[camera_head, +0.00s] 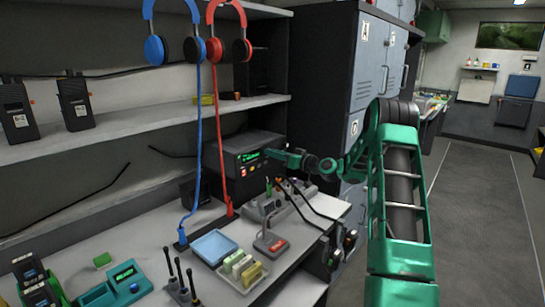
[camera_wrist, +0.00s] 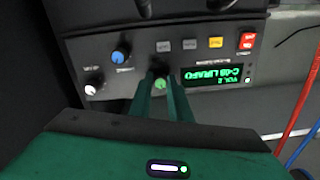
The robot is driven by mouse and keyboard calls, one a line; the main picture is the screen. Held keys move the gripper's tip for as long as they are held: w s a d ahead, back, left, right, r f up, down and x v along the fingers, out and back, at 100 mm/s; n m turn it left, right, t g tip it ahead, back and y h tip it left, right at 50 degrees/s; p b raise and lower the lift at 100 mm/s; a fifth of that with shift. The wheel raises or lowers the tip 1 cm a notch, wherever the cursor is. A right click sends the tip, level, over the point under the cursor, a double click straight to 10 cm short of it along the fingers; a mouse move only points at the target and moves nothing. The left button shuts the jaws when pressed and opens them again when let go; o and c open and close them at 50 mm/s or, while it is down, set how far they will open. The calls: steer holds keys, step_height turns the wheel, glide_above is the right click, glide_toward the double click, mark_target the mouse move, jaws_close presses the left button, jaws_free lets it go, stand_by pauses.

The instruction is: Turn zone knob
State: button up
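The radio unit (camera_head: 247,152) is a dark box with a green display, under the shelf in the head view. Its front panel (camera_wrist: 205,65) appears upside down in the wrist view. The panel carries a blue knob (camera_wrist: 121,54), a white knob (camera_wrist: 92,87) and a green-marked knob (camera_wrist: 160,83). Their labels are too small to read surely, so I cannot tell which is the zone knob. My green gripper (camera_head: 270,153) reaches the panel from the right. In the wrist view its fingers (camera_wrist: 160,90) stand apart on either side of the green-marked knob; whether they touch it is unclear.
Beside the knobs are grey, orange and red buttons (camera_wrist: 216,42) and the lit display (camera_wrist: 213,75). Red and blue headset cords (camera_head: 222,165) hang left of the gripper. Microphones and small devices (camera_head: 270,240) crowd the desk below. A grey cabinet (camera_head: 375,65) stands behind my arm.

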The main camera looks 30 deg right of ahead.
jaws_close()
steer(key=shift+d, duration=0.1)
steer(key=m, duration=0.7)
steer(key=shift+d+m, duration=0.1)
steer(key=shift+m, duration=0.3)
stand_by(0.3)
steer(key=o, duration=0.8)
jaws_free()
steer(key=shift+f, duration=0.1)
